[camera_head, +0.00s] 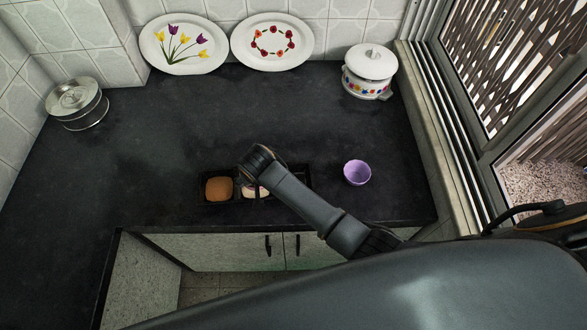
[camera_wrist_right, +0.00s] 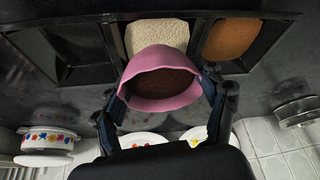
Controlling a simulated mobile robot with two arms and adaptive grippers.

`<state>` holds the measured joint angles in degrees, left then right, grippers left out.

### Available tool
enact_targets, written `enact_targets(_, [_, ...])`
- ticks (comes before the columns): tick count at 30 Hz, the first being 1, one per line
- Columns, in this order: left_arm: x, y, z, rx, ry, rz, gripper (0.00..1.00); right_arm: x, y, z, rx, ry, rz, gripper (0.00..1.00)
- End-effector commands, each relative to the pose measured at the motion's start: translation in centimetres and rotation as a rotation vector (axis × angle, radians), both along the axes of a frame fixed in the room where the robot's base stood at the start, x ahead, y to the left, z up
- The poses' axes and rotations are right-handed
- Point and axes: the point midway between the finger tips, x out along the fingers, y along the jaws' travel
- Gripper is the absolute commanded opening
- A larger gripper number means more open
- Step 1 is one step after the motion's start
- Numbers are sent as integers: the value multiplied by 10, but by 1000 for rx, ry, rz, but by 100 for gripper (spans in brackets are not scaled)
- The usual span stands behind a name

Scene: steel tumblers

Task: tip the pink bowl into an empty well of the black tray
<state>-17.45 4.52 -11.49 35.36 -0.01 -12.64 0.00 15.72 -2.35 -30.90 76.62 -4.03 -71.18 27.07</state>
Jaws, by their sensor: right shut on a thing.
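The pink bowl (camera_wrist_right: 157,61) is between the fingers of my right gripper (camera_wrist_right: 162,92) in the right wrist view, its mouth turned toward the camera. Brown contents show inside it. The black tray (camera_wrist_right: 113,19) lies just beyond the bowl. Its left well (camera_wrist_right: 82,48) in that view looks empty, its middle well holds pale grains (camera_wrist_right: 157,34), and its right well holds orange-brown grains (camera_wrist_right: 230,38). The bowl overlaps the middle well in this view. In the head view my right arm covers part of the tray (camera_head: 233,174), and the fingers are hidden. My left gripper is not in view.
A purple bowl (camera_head: 357,173) stands on the dark counter (camera_head: 190,120) right of the tray. A white lidded pot (camera_head: 369,72), two flowered plates (camera_head: 183,44) (camera_head: 272,40) and a steel pot (camera_head: 76,102) stand at the back. The counter between is clear.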

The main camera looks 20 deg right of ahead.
Motion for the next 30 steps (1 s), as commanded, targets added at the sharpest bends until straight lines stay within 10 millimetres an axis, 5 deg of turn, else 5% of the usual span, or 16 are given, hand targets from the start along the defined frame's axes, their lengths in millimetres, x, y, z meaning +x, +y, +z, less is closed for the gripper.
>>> enact_targets(30, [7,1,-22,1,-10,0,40,-5,-19,-11,225,-11,7,38])
